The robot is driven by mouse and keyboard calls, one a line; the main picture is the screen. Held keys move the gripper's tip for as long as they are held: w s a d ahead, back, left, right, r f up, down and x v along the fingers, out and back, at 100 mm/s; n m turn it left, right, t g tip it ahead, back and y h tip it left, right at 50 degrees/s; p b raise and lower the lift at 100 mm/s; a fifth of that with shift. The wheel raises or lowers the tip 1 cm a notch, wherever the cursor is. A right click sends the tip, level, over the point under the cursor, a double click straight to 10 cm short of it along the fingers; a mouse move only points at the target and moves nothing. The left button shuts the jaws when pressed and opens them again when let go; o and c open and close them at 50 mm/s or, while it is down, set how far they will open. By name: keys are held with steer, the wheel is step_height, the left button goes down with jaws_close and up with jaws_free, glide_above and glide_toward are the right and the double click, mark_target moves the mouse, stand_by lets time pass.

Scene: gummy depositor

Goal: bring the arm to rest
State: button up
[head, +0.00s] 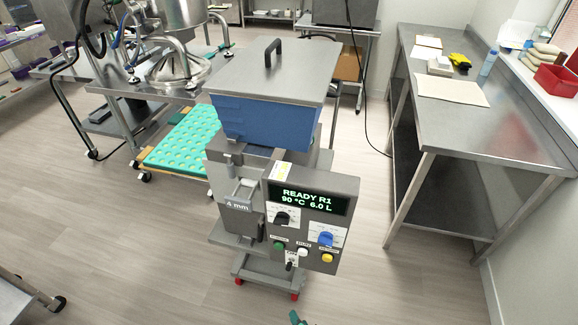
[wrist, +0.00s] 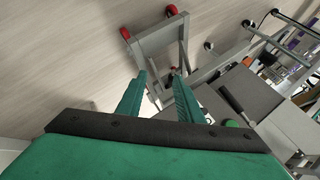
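My gripper (wrist: 159,82) shows in the wrist view with its two green fingers apart and nothing between them. Beyond the fingertips are the floor and a grey frame with red casters (wrist: 153,48). In the head view only a small green piece of my gripper (head: 296,318) shows at the bottom edge, in front of the depositor. The depositor (head: 313,225) stands upright, with a blue hopper (head: 262,124) under a grey lid (head: 270,75) that is on. Its display (head: 308,200) reads READY R1, 90 °C, 6.0 L. The rest of my arm is out of the head view.
A teal mould tray (head: 185,140) lies on a low cart behind the depositor to the left. A steel bench (head: 485,125) with papers and yellow gloves stands at the right. A steel corner (head: 15,298) shows at lower left. Floor is clear either side of the depositor.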

steer(key=s+r+n+t+h, duration=0.3)
steer(key=s+r, duration=0.4)
steer(key=s, duration=0.6)
steer(key=s+a+r+n+t, duration=0.1)
steer(key=s+r, duration=0.3)
steer(key=r, duration=0.4)
steer(key=s+a+r+n+t, duration=0.2)
steer(key=s+r+n+t, duration=0.1)
steer(key=r, duration=0.6)
steer(key=shift+s+a+r+n, duration=0.2)
steer(key=shift+s+a+n, duration=0.05)
steer(key=shift+s+n, duration=0.35)
